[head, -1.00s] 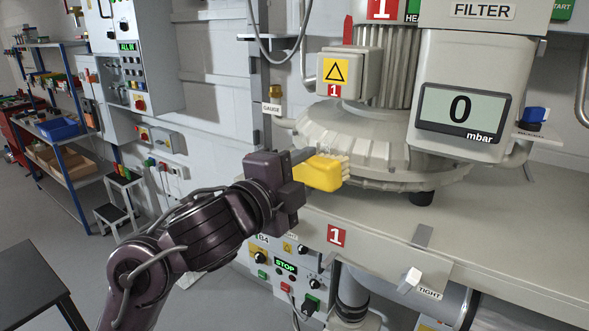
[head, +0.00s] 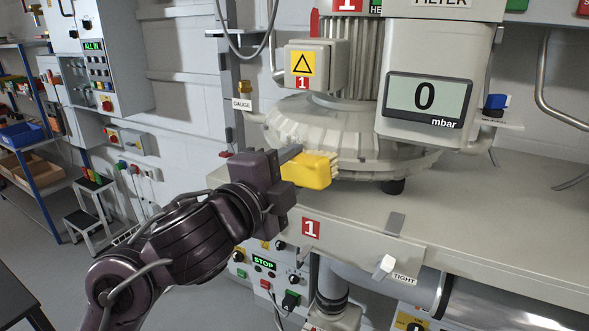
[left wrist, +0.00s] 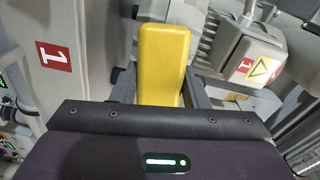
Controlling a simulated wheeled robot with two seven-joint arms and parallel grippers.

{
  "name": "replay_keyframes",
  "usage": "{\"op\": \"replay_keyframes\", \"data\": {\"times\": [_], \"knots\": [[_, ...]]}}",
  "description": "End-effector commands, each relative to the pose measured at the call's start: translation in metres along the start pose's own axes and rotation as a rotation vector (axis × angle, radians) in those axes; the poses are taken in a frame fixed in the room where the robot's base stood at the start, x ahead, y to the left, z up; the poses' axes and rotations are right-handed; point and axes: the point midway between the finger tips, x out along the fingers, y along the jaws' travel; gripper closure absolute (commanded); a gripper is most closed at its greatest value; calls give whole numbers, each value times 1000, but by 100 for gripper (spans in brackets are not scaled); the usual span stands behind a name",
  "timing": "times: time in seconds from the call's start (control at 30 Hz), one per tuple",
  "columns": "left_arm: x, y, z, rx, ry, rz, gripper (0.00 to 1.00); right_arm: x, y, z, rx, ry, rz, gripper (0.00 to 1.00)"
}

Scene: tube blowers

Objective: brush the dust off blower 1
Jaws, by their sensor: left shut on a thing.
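Blower 1 (head: 300,135) is a grey-white ribbed round housing on the bench, with a finned motor above it. My left gripper (head: 290,171) is shut on a yellow brush (head: 311,172), which it holds above the front of the bench at the blower's front left. The brush bristles point right toward the blower's lower rim; I cannot tell whether they touch it. In the left wrist view the yellow brush (left wrist: 163,60) sits between the fingers (left wrist: 160,92). Dust on the blower is not clearly visible. My right gripper is not in view.
The bench top (head: 470,215) is clear to the right. A filter box with a display reading 0 mbar (head: 425,98) hangs right of the motor. A gauge (head: 241,90) stands at the left. A lever marked TIGHT (head: 385,266) and a STOP panel (head: 264,263) are below the bench edge.

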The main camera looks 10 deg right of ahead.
Motion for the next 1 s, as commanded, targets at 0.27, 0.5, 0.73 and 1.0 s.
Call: {"op": "replay_keyframes", "data": {"times": [0.27, 0.5, 0.73, 1.0], "knots": [[5, -4, 22, 0, -3, 2, 78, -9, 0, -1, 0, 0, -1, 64], [7, -6, 31, 0, -3, 2, 78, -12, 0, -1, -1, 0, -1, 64], [8, -9, 52, 0, -5, 2, 78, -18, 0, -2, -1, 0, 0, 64], [9, -11, 60, 0, -1, 1, 78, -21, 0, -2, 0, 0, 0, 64]]}}
